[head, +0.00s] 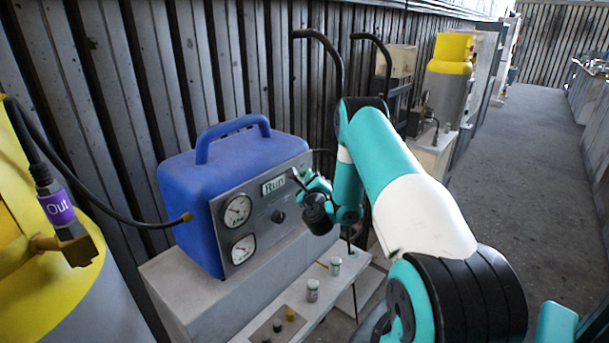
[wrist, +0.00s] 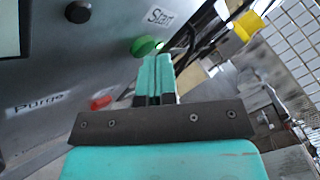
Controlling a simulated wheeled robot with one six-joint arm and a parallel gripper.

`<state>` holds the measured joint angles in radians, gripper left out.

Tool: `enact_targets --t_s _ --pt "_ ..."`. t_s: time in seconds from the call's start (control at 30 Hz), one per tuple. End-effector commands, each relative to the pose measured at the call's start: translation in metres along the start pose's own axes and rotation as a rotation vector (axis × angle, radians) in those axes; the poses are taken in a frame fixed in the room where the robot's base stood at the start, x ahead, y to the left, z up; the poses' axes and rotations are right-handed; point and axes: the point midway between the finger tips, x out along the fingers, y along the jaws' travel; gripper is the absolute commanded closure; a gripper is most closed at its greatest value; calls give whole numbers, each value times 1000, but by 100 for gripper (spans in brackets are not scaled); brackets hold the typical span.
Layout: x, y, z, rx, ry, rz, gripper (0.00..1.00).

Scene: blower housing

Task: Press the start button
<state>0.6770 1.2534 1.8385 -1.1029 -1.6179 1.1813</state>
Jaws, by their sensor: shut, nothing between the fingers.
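The blue housing (head: 225,160) stands on a grey plinth with its grey panel facing me. The panel has a display (head: 273,185) reading "Run". In the wrist view, the green button (wrist: 143,46) sits beside a label (wrist: 158,17) reading "Start". My gripper (head: 299,178) is at the panel's right side, fingers together and empty. In the wrist view its fingertips (wrist: 156,58) lie right by the green button, overlapping its lower right edge; I cannot tell whether they touch. In the head view, my gripper and wrist hide the button.
A red button (wrist: 101,103) and a "Purge" label (wrist: 40,102) are lower on the panel. A black knob (head: 278,216) and two gauges (head: 237,211) are left of my gripper. Small jars (head: 313,289) stand on the ledge below. The walkway (head: 530,170) at right is clear.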

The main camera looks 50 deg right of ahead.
Motion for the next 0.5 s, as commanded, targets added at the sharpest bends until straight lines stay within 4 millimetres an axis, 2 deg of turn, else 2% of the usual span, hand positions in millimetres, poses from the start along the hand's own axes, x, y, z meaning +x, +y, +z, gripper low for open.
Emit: enact_targets --t_s 0.5 --pt "-6 -3 -6 0 0 -1 100"
